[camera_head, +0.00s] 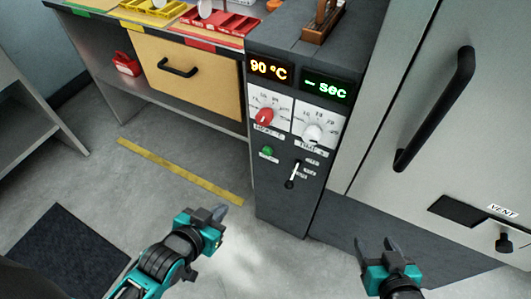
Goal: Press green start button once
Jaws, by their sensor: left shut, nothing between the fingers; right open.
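The green start button (267,151) is a small round knob on the front of the dark grey control cabinet (272,195), below the red dial. My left gripper (221,213) is shut and empty, in front of and below the button, apart from the cabinet in the picture. My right gripper (376,245) is open and empty at the lower right, in front of the cabinet's right side and the big door. Nothing hides the button.
A black door handle (436,105) juts out at right. Floor at left is mostly clear.

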